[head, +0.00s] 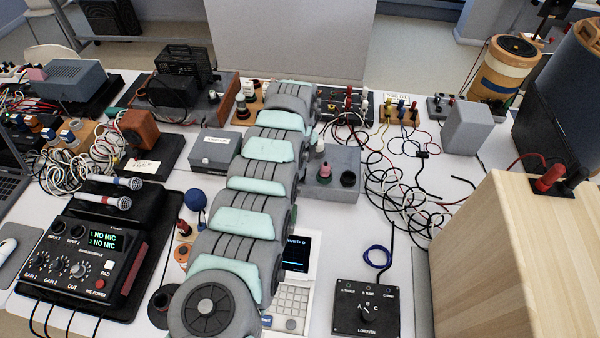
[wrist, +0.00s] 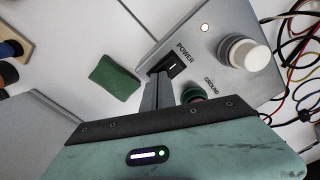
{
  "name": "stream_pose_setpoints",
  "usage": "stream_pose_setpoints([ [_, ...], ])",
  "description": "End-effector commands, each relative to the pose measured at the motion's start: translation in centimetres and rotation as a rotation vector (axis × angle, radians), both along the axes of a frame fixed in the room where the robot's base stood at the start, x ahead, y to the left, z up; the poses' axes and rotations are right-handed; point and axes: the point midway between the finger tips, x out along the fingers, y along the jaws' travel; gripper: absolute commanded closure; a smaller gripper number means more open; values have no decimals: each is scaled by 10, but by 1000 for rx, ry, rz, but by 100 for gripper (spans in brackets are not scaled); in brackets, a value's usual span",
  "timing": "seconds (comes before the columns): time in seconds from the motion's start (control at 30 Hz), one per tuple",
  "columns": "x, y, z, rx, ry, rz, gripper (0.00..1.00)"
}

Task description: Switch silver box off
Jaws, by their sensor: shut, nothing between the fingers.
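In the wrist view, a silver box (wrist: 228,65) has a black rocker switch (wrist: 174,65) beside the word POWER. A small round light (wrist: 205,27) on its top glows warm white. My gripper (wrist: 158,82) is shut and empty, with its tips right at the edge of the switch. I cannot tell whether they touch it. In the head view, a silver box (head: 345,181) with several knobs stands just right of my arm and seems to be the same one. My arm hides the gripper and the switch there.
A white knob (wrist: 245,55) and a green terminal marked GROUND (wrist: 191,94) rise from the box near my fingers. A green block (wrist: 115,82) lies left of it. Loose cables (head: 410,200) spread right of the box. A wooden cabinet (head: 500,260) stands at front right.

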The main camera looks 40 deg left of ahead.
Motion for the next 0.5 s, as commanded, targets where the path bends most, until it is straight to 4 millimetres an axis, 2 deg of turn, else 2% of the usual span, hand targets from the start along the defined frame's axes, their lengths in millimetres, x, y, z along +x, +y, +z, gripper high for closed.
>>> stream_pose_setpoints([
  [0.27, 0, 0, 0, 0, 0, 0, 100],
  [0.5, 0, 0, 18, 0, 0, 0, 100],
])
